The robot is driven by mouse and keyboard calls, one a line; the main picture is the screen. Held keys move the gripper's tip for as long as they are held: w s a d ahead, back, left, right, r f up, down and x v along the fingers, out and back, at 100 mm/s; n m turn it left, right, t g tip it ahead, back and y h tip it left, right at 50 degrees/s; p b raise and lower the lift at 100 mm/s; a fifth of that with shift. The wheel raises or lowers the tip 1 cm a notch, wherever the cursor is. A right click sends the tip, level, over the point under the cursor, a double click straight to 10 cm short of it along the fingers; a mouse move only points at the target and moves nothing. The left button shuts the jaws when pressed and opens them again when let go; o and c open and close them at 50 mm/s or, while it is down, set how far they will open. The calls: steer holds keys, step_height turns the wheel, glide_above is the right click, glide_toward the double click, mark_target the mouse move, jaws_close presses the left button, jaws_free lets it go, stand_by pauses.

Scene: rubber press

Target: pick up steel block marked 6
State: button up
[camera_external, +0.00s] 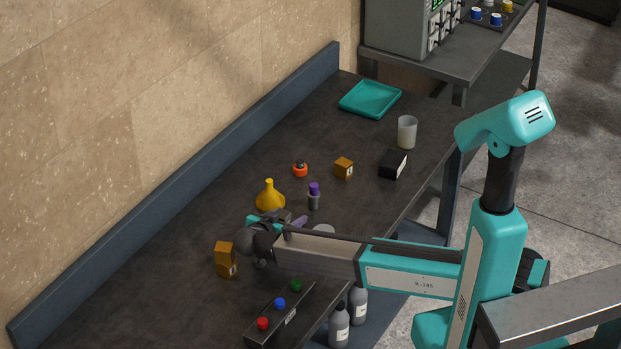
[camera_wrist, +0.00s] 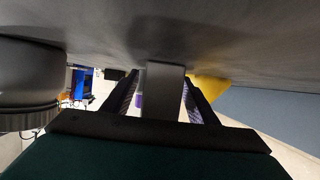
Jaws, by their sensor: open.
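A plain grey block (camera_wrist: 165,88), with a steel look, stands between the two dark fingers of my gripper (camera_wrist: 161,92) in the wrist view, where the bench appears at the top. No number can be read on it. In the external view my gripper (camera_external: 291,220) is low over the bench, partly behind my own arm. The fingers are open, one on each side of the block. A gap shows at its left; I cannot tell whether the right finger touches it.
A yellow funnel (camera_external: 269,196) and a purple-capped bottle (camera_external: 314,196) stand just beyond my gripper. Brown blocks (camera_external: 225,258) stand left of it. A button box (camera_external: 280,312) lies in front. A large grey round thing (camera_wrist: 30,80) is close at left in the wrist view.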

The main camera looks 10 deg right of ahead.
stand_by(0.4)
jaws_close()
steer(key=shift+r, duration=0.1)
steer(key=shift+r, duration=0.1)
step_height(320, 180, up, 10)
steer(key=b, duration=0.3)
stand_by(0.8)
